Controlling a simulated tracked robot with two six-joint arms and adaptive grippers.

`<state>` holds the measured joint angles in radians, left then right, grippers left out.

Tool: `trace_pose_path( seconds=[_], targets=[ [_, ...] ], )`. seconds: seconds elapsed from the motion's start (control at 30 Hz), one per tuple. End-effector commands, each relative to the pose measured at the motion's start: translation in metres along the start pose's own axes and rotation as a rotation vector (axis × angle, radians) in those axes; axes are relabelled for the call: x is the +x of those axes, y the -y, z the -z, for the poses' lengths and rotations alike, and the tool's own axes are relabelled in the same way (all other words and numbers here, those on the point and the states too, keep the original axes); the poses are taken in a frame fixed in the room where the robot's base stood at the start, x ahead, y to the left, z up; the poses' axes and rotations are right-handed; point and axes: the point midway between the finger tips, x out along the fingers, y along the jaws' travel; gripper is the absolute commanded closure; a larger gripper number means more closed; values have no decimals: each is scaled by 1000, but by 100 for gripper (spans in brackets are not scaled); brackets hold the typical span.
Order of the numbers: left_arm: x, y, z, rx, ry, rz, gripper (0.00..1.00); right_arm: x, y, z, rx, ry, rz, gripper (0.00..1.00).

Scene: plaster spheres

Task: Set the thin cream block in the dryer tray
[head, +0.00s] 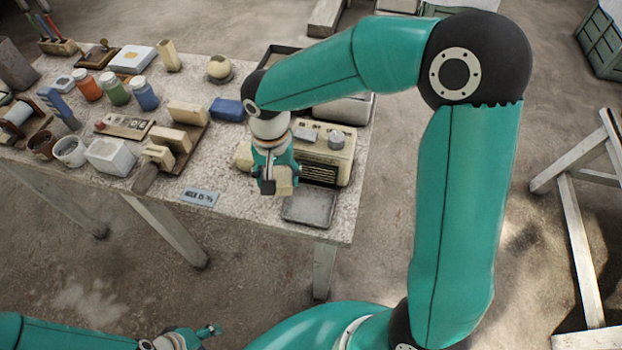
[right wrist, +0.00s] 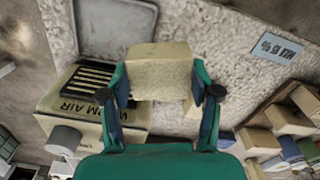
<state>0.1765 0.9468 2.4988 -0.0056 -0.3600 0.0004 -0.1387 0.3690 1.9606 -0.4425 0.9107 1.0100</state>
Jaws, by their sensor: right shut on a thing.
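My right gripper (head: 272,183) is shut on a cream block (head: 285,181), held above the table near its front edge. In the right wrist view the block (right wrist: 160,72) sits between both fingers (right wrist: 162,93). The grey dryer tray (head: 309,208) lies in front of the cream dryer (head: 328,162), just right of and below the block in the head view. The tray (right wrist: 115,28) looks empty in the right wrist view, beyond and left of the block. My left gripper (head: 207,331) is low at the bottom, away from the table; its opening is unclear.
Another cream piece (head: 243,156) stands left of the dryer, partly hidden by my right arm. A blue label plate (head: 200,197) lies left of the tray. Several cream blocks (head: 188,112), jars (head: 145,93) and a white box (head: 110,156) fill the table's left side.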

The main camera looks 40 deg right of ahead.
Motion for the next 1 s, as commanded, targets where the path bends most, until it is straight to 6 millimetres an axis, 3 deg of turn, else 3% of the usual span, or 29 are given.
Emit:
trace_pose_path(
  seconds=[0.03,0.1,0.3,0.77,1.0],
  targets=[
    [7,3,0,0,0,0,48,-3,-19,-2,76,-3,3,83],
    [10,4,0,0,0,0,48,-8,-38,-5,159,-3,3,83],
    [14,5,0,0,0,0,48,-15,-65,-13,282,0,0,83],
    [17,6,0,0,0,0,48,-14,-65,-15,287,0,0,83],
    [32,12,0,0,0,0,48,4,-66,-15,287,1,-1,83]
  ],
)
